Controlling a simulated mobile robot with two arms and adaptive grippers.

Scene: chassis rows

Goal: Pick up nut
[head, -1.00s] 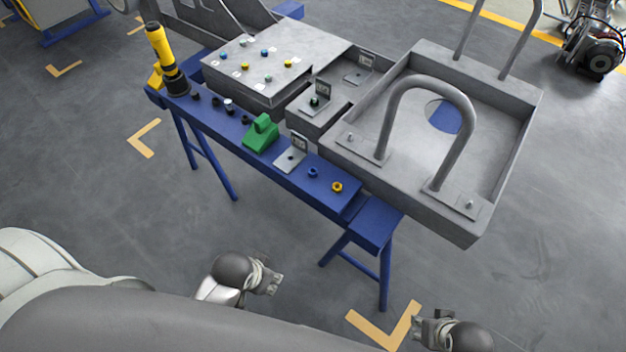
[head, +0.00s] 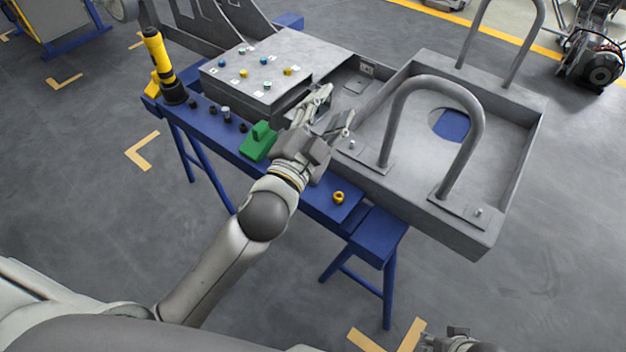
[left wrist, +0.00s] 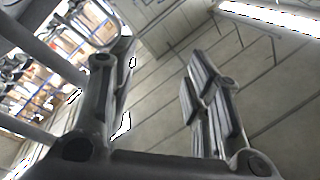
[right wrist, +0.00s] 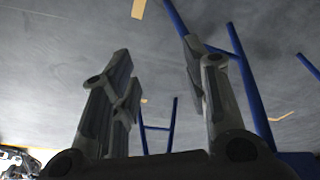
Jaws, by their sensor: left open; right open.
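A yellow nut (head: 338,197) lies on the blue bench (head: 225,136) near its right end. Several small blue, green and yellow nuts or caps sit on the grey box (head: 296,48); one yellow one (head: 288,71) is near its front right. My left gripper (head: 331,112) is open and empty. In the head view it appears over the grey tray area, beyond the yellow nut, with its arm across the bench. The left wrist view shows spread fingers (left wrist: 170,85) and no nut. My right gripper (right wrist: 158,75) is open and empty, low at the bottom edge of the head view (head: 458,334).
A green block (head: 258,141) stands on the bench just left of my left gripper. A yellow-black tool (head: 161,62) stands upright at the far left. A grey chassis tray (head: 505,165) with tall bent tube handles (head: 476,125) rises at the right. Floor in front is clear.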

